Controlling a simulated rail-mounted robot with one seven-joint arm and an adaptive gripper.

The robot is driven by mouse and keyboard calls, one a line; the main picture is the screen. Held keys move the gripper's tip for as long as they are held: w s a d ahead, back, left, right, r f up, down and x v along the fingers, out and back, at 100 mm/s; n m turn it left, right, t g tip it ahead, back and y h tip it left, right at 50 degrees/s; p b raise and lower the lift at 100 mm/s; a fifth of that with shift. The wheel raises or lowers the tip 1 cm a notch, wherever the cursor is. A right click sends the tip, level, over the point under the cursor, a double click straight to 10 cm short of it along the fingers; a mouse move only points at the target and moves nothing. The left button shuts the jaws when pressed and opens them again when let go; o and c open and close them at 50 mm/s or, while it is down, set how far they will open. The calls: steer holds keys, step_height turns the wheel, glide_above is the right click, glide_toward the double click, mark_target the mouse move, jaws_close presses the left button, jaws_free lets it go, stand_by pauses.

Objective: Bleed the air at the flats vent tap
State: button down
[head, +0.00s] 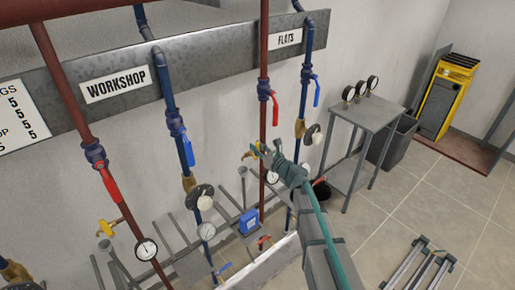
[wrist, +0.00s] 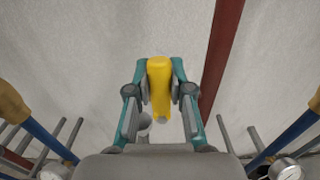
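The flats vent tap's yellow handle (wrist: 159,82) is between the fingertips of my gripper (wrist: 160,95) in the wrist view. The finger pads lie close against both its sides, with no clear gap, so my gripper looks shut on it. In the head view my gripper (head: 262,153) is at the red pipe (head: 264,120) below the FLATS sign (head: 286,39). A bit of the yellow handle (head: 256,147) shows there. The tap's body and outlet are mostly hidden by my gripper and arm.
A red lever (head: 275,108) and a blue lever (head: 317,92) are on the flats pipes above my gripper. A pressure gauge (head: 272,177) sits just below it. The workshop pipes, with another yellow tap (head: 107,227), are to the left. A grey table (head: 369,115) with gauges stands right.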

steer(key=shift+s+a+f+b, duration=0.1)
steer(key=shift+s+f+b, duration=0.05)
steer(key=shift+b, duration=0.55)
steer(key=s+a+f+n+b, duration=0.3)
steer(key=n+b, duration=0.9)
steer(key=b, duration=0.9)
steer(key=shift+s+a+f+b, duration=0.15)
steer(key=shift+s+a+b, duration=0.15)
steer(key=shift+a+b, duration=0.15)
steer(key=shift+n, duration=0.3)
steer(key=c, duration=1)
jaws_free()
steer(key=shift+s, duration=0.1)
